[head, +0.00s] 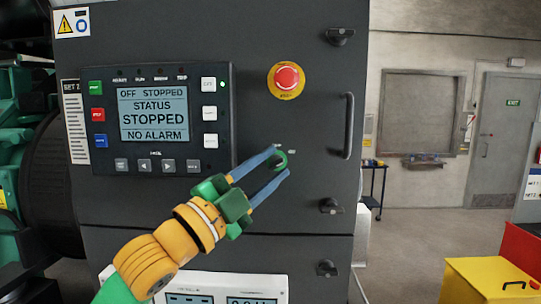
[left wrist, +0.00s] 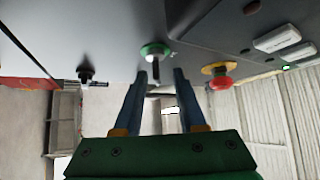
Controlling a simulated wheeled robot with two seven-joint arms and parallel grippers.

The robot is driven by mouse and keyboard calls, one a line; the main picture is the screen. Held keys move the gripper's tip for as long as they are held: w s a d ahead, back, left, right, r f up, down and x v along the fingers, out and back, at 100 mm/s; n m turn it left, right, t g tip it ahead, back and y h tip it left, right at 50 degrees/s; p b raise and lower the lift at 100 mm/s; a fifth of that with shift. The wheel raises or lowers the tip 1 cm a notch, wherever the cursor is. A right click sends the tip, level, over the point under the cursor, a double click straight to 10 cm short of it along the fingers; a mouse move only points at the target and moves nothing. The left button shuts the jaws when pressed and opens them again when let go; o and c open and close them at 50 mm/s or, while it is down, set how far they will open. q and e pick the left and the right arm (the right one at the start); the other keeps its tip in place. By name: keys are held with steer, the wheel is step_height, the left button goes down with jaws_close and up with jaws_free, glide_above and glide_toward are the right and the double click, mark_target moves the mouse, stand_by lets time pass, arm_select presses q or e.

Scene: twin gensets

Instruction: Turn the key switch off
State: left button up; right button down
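The key switch (head: 281,160) is on the dark cabinet front, below the red emergency stop button. It has a green ring, which also shows in the left wrist view (left wrist: 155,48), with a dark key part (left wrist: 154,74) standing out from it. My left gripper (head: 279,161) is at the switch, its two blue fingers apart. In the left wrist view the fingertips (left wrist: 160,72) lie on either side of the key part, with a gap visible. The fingers partly hide the switch in the head view, and I cannot tell the key's angle. My right gripper is not in view.
The control panel (head: 222,120) display (head: 154,114) reads "OFF STOPPED", "STATUS STOPPED", "NO ALARM". The emergency stop (head: 287,78) is above the switch. A vertical door handle (head: 348,126) and latches (head: 331,206) are to the right. A yellow box (head: 485,282) stands on the floor, lower right.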

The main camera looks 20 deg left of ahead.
arm_select(q)
steer(key=shift+w+d+f, duration=0.15)
steer(key=shift+w, duration=0.25)
steer(key=shift+w+d+f, duration=0.1)
steer(key=shift+w+f, duration=0.05)
steer(key=shift+w, duration=0.2)
steer(key=shift+s, duration=0.1)
steer(key=c, duration=0.4)
steer(key=shift+s+a+r, duration=0.1)
steer(key=shift+s+a, duration=0.05)
steer(key=shift+s, duration=0.1)
jaws_close()
steer(key=shift+s, duration=0.1)
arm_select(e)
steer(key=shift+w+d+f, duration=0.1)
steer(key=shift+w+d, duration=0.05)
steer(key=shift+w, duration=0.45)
